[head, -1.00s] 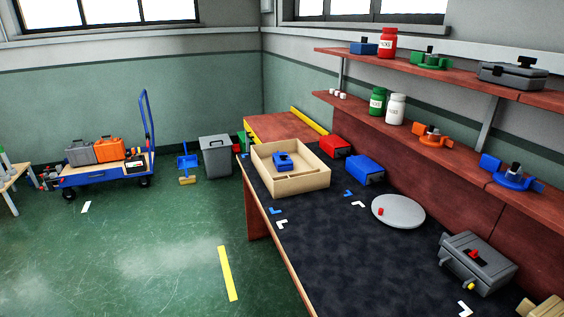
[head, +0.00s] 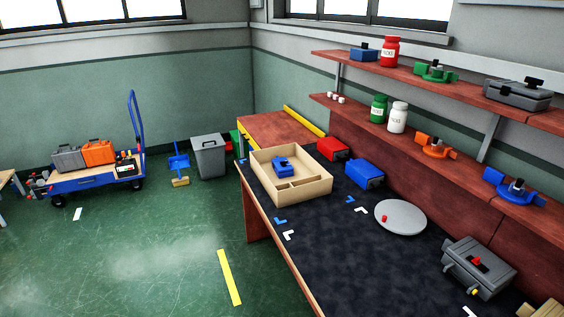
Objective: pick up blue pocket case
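Several blue things are in the head view, and I cannot tell for sure which is the pocket case. A small blue case with a dark top (head: 363,54) sits on the upper shelf at its left end. A blue box (head: 362,174) stands on the dark table, right of the wooden tray. A blue piece with a dark part on top (head: 282,166) lies in the tray. Neither of my grippers is in view.
The wooden tray (head: 263,175), red box (head: 331,149), round grey plate (head: 401,217) and grey toolbox (head: 481,262) are on the table (head: 345,265). Bottles stand on the shelves. A blue trolley (head: 95,181) and grey bin (head: 209,158) stand left. Green floor lies open left of the table.

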